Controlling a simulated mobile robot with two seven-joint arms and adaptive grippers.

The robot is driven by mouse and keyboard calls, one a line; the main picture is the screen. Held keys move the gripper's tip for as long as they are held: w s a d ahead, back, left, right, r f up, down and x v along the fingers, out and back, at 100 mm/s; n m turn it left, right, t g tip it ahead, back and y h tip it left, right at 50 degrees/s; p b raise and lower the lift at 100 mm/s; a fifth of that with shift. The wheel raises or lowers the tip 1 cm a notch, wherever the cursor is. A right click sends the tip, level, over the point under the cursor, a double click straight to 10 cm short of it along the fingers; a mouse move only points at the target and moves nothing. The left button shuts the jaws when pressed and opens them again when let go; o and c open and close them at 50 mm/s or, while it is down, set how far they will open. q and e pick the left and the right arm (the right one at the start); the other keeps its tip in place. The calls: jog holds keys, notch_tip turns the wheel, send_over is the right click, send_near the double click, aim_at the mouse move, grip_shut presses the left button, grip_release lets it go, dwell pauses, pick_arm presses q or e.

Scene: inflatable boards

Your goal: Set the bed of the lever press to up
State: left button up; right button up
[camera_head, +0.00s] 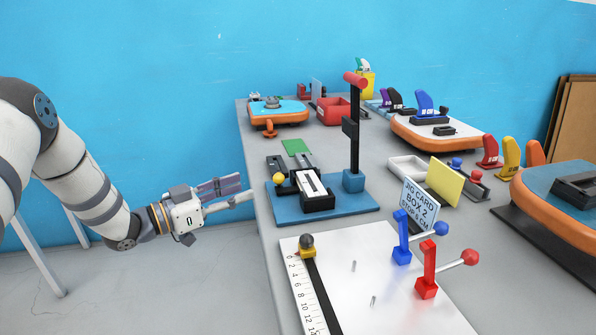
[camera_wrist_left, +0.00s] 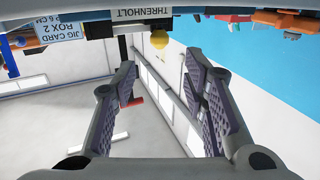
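The lever press has a blue base (camera_head: 342,207) near the table's left edge. A black post (camera_head: 354,150) with a red grip (camera_head: 355,79) on top stands at its right side. A pale slotted plate (camera_head: 312,181), apparently the bed, sits on a black block; its height setting cannot be told. A yellow knob (camera_head: 279,180) is at the press's left side. My left gripper (camera_head: 246,188) is open and empty, left of the knob and apart from it. In the left wrist view the yellow knob (camera_wrist_left: 159,40) shows beyond the open fingers (camera_wrist_left: 160,65).
A white board with a ruler (camera_head: 305,295) and blue (camera_head: 401,238) and red (camera_head: 427,270) clamps lies in front of the press. A jig card (camera_head: 419,206) stands to the right. Orange-edged boards (camera_head: 278,118) lie behind. Left of the table is open floor.

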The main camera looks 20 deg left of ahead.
aim_at(279, 174)
pick_arm(q)
jog(key=b+x, duration=0.1)
jog(key=x, duration=0.9)
jog(key=shift+w+d+f, duration=0.15)
jog(key=shift+w+d, duration=0.2)
jog(key=shift+w, duration=0.05)
pick_arm(e)
jog(key=s+f, duration=0.1)
jog(key=s, duration=0.1)
jog(key=shift+s+a+f+g, duration=0.2)
jog(key=shift+s+f+g, duration=0.1)
jog(key=shift+f+g, duration=0.1)
